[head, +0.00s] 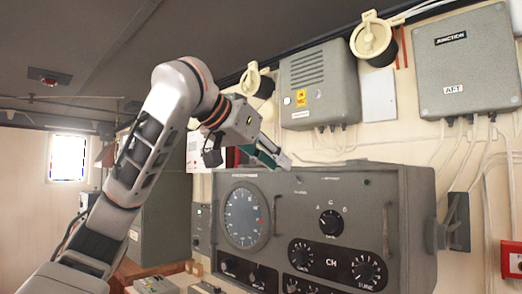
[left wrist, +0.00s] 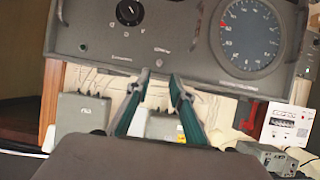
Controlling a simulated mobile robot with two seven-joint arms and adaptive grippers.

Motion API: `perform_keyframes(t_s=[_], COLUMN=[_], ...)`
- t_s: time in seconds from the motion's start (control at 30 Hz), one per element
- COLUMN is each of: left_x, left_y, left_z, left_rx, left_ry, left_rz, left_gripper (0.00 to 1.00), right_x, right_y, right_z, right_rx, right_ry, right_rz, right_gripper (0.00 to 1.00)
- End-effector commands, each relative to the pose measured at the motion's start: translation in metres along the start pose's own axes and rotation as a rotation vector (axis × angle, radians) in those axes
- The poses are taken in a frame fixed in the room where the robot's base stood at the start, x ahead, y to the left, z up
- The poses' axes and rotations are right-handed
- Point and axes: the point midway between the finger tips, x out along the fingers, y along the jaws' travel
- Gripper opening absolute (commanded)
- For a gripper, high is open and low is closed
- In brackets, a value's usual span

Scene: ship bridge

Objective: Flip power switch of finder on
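The finder (head: 288,210) is a grey metal box with a round dial (head: 246,217) on its left and black knobs on its right. It also shows upside down in the left wrist view (left wrist: 185,65). A tiny fitting with a small label sits high on its front, between dial and knobs; whether it is the power switch, and its position, is too small to tell. My left gripper (head: 280,158) is at the finder's top front edge, its green-sided fingers apart with nothing between them. In the left wrist view its tips (left wrist: 160,76) point at the finder's top edge. My right gripper is out of view.
A vented grey box (head: 320,80) and a junction box (head: 466,62) hang on the wall above, with cables below them. A vertical handle (head: 386,230) juts from the finder's front.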

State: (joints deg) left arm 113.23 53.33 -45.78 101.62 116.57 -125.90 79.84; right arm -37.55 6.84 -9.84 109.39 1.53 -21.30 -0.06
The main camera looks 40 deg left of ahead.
Motion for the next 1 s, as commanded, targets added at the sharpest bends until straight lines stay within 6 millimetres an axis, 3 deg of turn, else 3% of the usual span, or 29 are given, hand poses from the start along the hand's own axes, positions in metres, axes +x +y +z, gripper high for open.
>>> perform_keyframes(t_s=[0.2,0.4,1.0], left_x=[-0.037,-0.052,-0.055], left_y=[0.000,0.000,0.000], left_z=[-0.001,0.000,0.000], left_rx=[0.001,0.000,0.000], left_ry=[0.003,0.001,-0.001], left_rz=[-0.001,-0.001,0.000], left_gripper=[0.22,0.22,0.22], right_x=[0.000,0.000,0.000], right_y=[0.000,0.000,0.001], right_z=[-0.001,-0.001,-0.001], right_rx=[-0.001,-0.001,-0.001], right_ry=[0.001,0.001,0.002], right_rz=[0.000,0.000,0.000], right_gripper=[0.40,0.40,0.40])
